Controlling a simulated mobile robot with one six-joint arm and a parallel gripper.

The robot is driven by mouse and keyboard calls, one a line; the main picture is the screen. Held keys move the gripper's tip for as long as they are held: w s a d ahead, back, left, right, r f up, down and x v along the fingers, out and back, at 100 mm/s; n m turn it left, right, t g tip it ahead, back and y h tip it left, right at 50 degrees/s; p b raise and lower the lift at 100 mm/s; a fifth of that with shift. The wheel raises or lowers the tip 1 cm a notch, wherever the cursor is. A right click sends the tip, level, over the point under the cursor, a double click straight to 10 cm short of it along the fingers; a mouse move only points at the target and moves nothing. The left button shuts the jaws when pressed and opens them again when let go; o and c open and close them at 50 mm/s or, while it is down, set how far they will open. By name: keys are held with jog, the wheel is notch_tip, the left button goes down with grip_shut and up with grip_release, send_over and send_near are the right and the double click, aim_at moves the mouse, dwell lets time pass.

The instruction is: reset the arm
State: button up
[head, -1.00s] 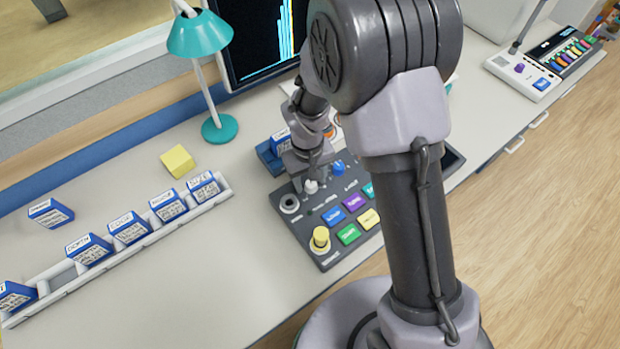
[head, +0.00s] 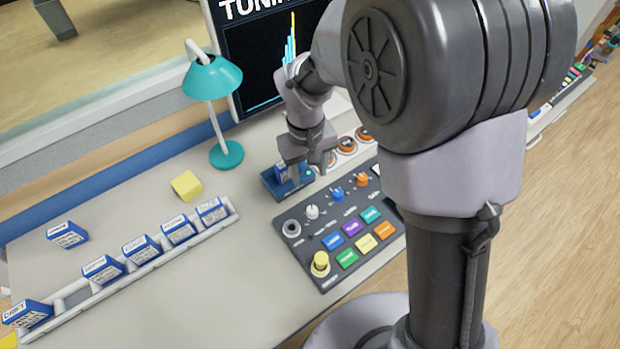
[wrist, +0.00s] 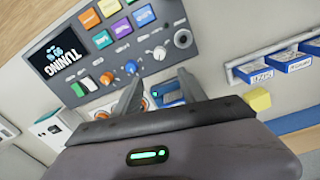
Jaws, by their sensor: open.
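My gripper (head: 309,172) hangs in the head view with its fingers pointing down, beyond the far edge of the dark control panel (head: 305,248). It is open, with nothing between its fingers. In the wrist view my gripper (wrist: 160,88) shows two spread fingers, with the panel beyond them. The arm is bent, its large elbow filling the upper right of the head view. A white knob (head: 312,212), a blue knob (head: 337,194) and an orange knob (head: 361,180) stand on the panel, clear of the fingers.
A blue dock (head: 270,186) sits close under the gripper, partly hidden. A teal lamp (head: 226,155), a yellow block (head: 187,185) and a white rack (head: 150,268) of blue cartridges stand left. A monitor (head: 245,60) is behind. Bare desk lies between rack and panel.

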jog(key=shift+r, duration=0.2)
jog(key=s+d+r+m+t+y+b, duration=0.1)
jog(key=s+d+r+m+t+b, duration=0.1)
jog(key=s+d+r+m, duration=0.2)
jog(key=s+d+r+m+t+y+b, duration=0.1)
jog(key=s+d+r+m+t, duration=0.2)
jog(key=s+r, duration=0.7)
jog(key=s+d+m, duration=0.1)
jog(key=s+d, duration=0.1)
jog(key=s, duration=0.1)
jog(key=shift+s+m+t+b, duration=0.2)
jog(key=shift+m+t+b, duration=0.1)
jog(key=shift+m+b, duration=0.1)
